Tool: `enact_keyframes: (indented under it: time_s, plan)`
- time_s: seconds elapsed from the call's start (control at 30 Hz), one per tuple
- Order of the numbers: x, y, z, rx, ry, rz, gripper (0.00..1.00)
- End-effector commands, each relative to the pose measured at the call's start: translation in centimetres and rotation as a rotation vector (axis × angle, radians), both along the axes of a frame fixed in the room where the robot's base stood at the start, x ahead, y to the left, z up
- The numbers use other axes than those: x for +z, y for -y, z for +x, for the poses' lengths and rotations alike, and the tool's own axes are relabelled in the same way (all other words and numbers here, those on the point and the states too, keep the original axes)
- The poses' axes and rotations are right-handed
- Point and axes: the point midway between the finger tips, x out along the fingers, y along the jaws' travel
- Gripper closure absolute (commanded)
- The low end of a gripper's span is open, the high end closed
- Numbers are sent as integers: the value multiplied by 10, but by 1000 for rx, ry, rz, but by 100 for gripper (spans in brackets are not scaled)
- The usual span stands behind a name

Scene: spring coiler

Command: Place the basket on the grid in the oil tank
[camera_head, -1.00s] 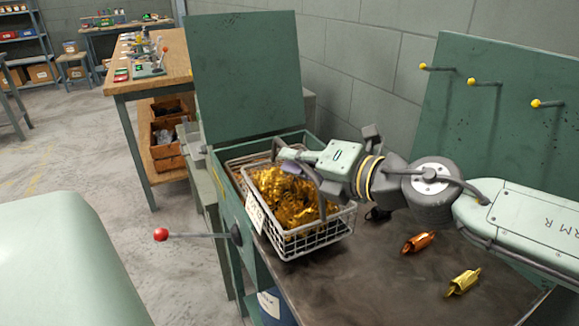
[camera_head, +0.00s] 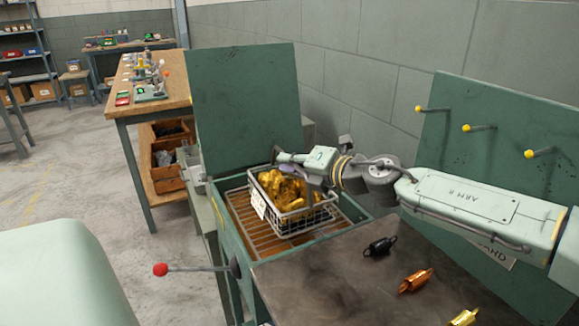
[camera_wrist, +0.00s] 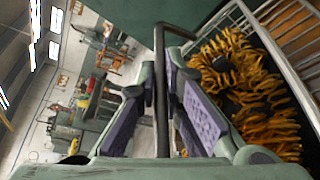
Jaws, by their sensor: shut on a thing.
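The wire basket (camera_head: 296,223) holds golden coiled pieces (camera_head: 283,188) and has a white tag on its side. It is over the grid (camera_head: 243,215), inside the outline of the green oil tank (camera_head: 226,238), towards its back. I cannot tell whether its bottom touches the grid. My gripper (camera_head: 278,157) is above the basket, shut on its handle. In the wrist view the handle bar (camera_wrist: 161,95) runs between the two purple finger pads, with the basket's wire side (camera_wrist: 285,62) and golden pieces at the right.
The tank's green lid (camera_head: 243,105) stands open behind. A lever with a red knob (camera_head: 160,269) sticks out at the tank's left. On the dark worktop (camera_head: 330,285) lie a black spring (camera_head: 380,246), an orange one (camera_head: 415,281) and a yellow one (camera_head: 464,317). Yellow-tipped pegs (camera_head: 467,128) project at the right.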

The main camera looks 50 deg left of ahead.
Motion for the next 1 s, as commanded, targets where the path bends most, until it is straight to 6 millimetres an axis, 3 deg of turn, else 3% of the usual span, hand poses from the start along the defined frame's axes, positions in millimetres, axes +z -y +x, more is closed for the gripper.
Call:
enact_keyframes:
  time_s: [0.2, 0.53, 0.87, 0.9, 1.0]
  plan:
    - [0, -13, 10, -1, 0, 3, 100]
    - [-33, -12, 10, 0, -2, 2, 100]
    - [-38, -12, 10, -1, 1, 2, 100]
    - [-40, -12, 10, -1, -1, -1, 91]
    - [-39, -12, 10, -1, -1, -1, 84]
